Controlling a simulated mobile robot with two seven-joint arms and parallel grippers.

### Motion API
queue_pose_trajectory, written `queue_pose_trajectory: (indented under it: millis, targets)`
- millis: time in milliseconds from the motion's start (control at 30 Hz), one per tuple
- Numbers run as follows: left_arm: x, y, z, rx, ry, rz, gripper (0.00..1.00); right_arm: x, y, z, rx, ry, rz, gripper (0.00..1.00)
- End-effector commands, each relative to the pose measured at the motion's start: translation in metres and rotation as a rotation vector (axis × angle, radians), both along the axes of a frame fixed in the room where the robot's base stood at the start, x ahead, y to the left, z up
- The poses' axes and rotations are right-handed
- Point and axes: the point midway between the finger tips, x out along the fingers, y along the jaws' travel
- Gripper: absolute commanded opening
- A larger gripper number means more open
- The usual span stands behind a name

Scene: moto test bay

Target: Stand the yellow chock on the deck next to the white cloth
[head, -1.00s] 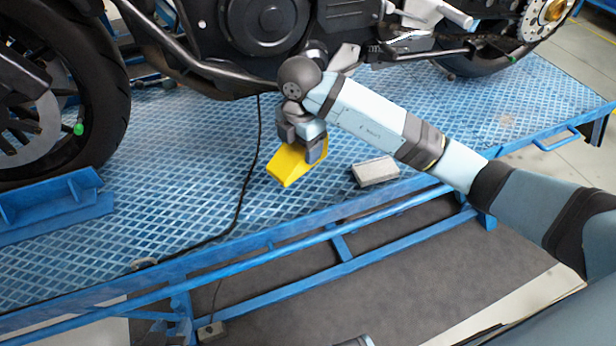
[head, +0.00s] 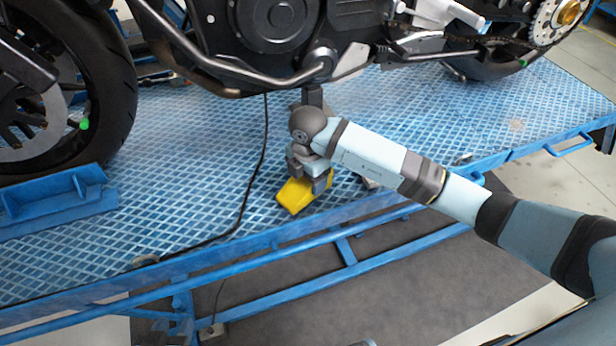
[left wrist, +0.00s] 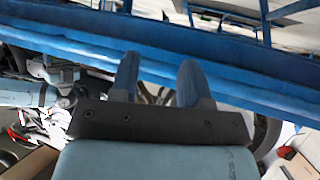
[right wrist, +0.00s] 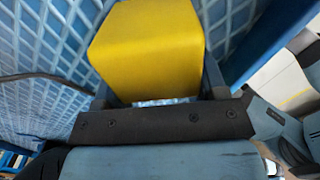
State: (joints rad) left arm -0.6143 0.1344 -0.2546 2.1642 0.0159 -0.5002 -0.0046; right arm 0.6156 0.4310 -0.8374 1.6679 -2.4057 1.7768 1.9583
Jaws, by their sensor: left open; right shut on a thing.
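The yellow chock (head: 296,194) is in my right gripper (head: 308,175), at or just above the blue deck (head: 190,190) near its front edge. I cannot tell whether it touches the deck. In the right wrist view the chock (right wrist: 145,50) fills the space between the fingers. The white cloth, a pale folded block, is mostly hidden behind my right forearm in the head view; only a sliver (head: 369,183) shows, just right of the chock. My left gripper (left wrist: 158,82) is open and empty in the left wrist view, facing blue framework, and is outside the head view.
A motorcycle (head: 290,30) stands over the deck, close above my right wrist. A black cable (head: 252,180) runs across the deck left of the chock. A blue wheel holder (head: 60,203) is at the left. A blue rail (head: 270,262) runs along the front.

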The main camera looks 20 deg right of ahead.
Motion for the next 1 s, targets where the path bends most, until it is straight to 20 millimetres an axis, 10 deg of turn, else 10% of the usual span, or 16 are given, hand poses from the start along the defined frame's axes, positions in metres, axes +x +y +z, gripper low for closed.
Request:
queue_pose_trajectory:
  millis: [100,133,233,633,1000]
  targets:
    - [0.000,0.000,-0.002,0.001,0.002,0.000,0.43,0.000,0.000,-0.002,0.000,-0.001,0.000,0.30]
    - [0.000,0.000,-0.002,0.001,0.002,0.000,0.43,0.000,0.000,-0.003,0.000,0.000,0.000,0.68]
    - [-0.001,0.000,-0.003,0.002,0.004,-0.001,0.43,0.000,0.000,-0.002,0.000,0.000,0.000,0.91]
    - [-0.001,0.000,-0.002,0.004,0.005,0.000,0.43,0.001,0.000,0.008,0.001,-0.002,0.000,0.91]
    - [-0.003,0.003,-0.002,0.018,0.021,0.001,0.43,0.001,0.000,0.084,0.001,-0.005,0.000,0.91]
